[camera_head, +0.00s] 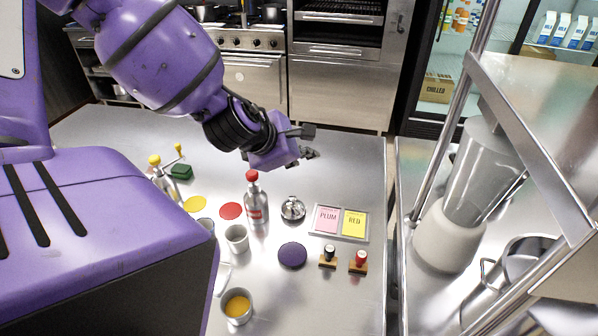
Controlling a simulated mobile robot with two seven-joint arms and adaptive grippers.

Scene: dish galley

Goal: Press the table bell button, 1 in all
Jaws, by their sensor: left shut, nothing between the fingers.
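The table bell (292,209), a small shiny chrome dome with a knob on top, stands on the steel table (345,185), just right of a red-capped metal bottle. My left gripper (309,143) reaches in from the upper left on its purple arm. Its dark fingers are shut and empty. In the picture it is above and slightly right of the bell, clearly apart from it. How high it is over the table is hard to tell. My right gripper is not in view.
The red-capped bottle (257,203) stands close left of the bell. A tray (363,237) with PLUM and RED cards lies to its right. A purple round pad (292,255), two stamps (328,257) and cups (237,239) are nearer. A blender (470,200) stands at right.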

